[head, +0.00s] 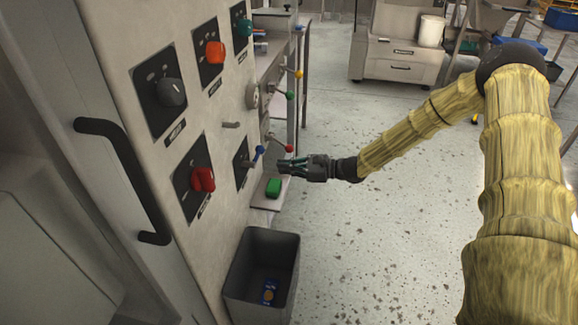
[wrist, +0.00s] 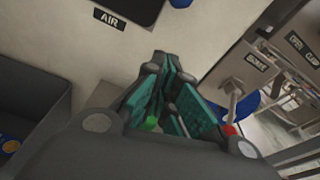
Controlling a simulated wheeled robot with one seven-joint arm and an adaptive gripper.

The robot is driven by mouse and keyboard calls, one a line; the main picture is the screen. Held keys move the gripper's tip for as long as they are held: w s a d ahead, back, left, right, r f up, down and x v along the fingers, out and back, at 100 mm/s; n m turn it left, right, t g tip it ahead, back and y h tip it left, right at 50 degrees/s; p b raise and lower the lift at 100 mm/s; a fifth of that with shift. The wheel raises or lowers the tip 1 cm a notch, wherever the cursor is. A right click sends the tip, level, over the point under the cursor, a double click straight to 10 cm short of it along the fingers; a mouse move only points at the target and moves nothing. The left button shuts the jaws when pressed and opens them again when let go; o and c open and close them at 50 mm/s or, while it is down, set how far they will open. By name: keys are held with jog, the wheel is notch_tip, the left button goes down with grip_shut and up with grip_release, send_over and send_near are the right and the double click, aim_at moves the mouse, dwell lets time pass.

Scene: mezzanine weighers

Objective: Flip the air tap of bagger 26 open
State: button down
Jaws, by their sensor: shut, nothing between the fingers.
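The air tap is a blue-tipped lever (head: 259,153) on a small black plate (head: 241,165), low on the pale panel. In the wrist view the plate (wrist: 125,6) shows at the top above an AIR label (wrist: 109,19), with part of the blue tip (wrist: 180,3) at the top edge. The number 26 is not readable. My gripper (head: 284,166) is shut and empty, just right of and slightly below the blue tip, seemingly apart from it. In the wrist view its teal-padded fingers (wrist: 165,85) lie below the AIR label.
The panel also carries red (head: 203,180), dark grey (head: 171,93), orange (head: 215,52) and teal knobs. A red-tipped lever (head: 283,148) is close above my gripper. A green object (head: 273,187) lies on a small shelf below. A grey bin (head: 235,273) stands underneath.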

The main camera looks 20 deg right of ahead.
jog(key=x, duration=0.6)
jog(key=shift+a, duration=0.2)
jog(key=shift+w+a+r, duration=0.15)
jog(key=shift+w+r, duration=0.05)
jog(key=shift+s+r+p, duration=0.25)
jog(key=shift+r+p, duration=0.1)
jog(key=shift+r, duration=0.5)
jog(key=shift+s+r+p, duration=0.3)
jog(key=shift+r+p, duration=0.05)
jog(key=shift+r, duration=0.5)
jog(key=shift+w+b, duration=0.1)
jog(key=shift+b, duration=0.3)
